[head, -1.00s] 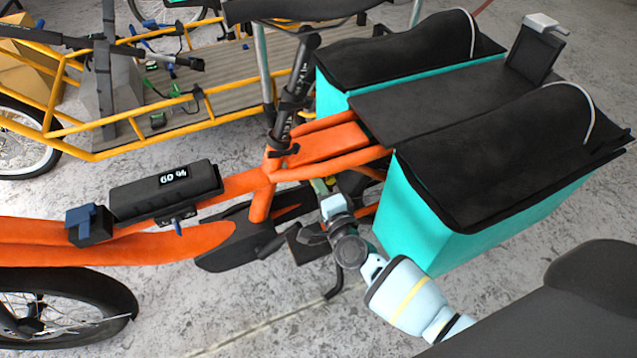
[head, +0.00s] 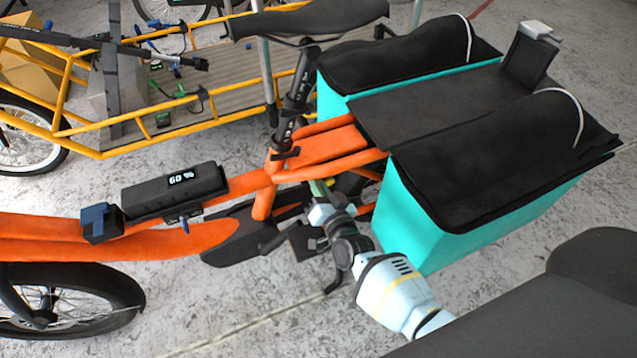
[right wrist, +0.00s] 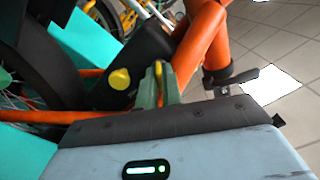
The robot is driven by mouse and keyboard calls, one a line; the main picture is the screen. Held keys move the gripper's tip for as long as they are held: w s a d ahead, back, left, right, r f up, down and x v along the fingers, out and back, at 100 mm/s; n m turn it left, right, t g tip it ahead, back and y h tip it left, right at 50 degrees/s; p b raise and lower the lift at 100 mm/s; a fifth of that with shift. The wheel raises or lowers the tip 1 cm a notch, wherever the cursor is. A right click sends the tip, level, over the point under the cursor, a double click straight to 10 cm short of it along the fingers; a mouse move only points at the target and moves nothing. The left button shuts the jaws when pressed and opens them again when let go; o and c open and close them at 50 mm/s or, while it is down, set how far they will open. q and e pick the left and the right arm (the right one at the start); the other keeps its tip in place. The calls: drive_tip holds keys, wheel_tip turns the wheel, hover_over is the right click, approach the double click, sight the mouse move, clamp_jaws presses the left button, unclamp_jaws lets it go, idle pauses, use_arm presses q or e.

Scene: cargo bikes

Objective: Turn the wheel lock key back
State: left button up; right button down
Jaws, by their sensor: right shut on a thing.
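The orange cargo bike (head: 340,145) stands in front of me. My right gripper (head: 319,190) reaches in under its seat tube, beside the teal pannier. In the right wrist view the two green fingers of my right gripper (right wrist: 158,90) are closed together on a thin yellow piece (right wrist: 158,68), apparently the wheel lock key; most of it is hidden between the fingers. A black housing (right wrist: 147,45) with a round yellow knob (right wrist: 120,79) is just behind and left of the fingers. In the head view the lock is hidden by frame and gripper. My left gripper is not in view.
Orange frame tubes (right wrist: 196,45) stand close to the right of the fingers. The teal pannier (head: 425,225) is close to my right arm. A black battery (head: 175,192) reading 60 % sits on the frame. A yellow cargo bike (head: 100,154) stands behind.

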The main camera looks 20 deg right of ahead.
drive_tip(key=n+p, duration=0.1)
drive_tip(key=n, duration=0.5)
drive_tip(key=shift+n, duration=0.3)
idle(0.4)
drive_tip(key=c, duration=1.7)
unclamp_jaws()
drive_tip(key=shift+o, duration=0.7)
drive_tip(key=s+p, duration=0.2)
drive_tip(key=s, duration=0.6)
drive_tip(key=shift+d, duration=0.15)
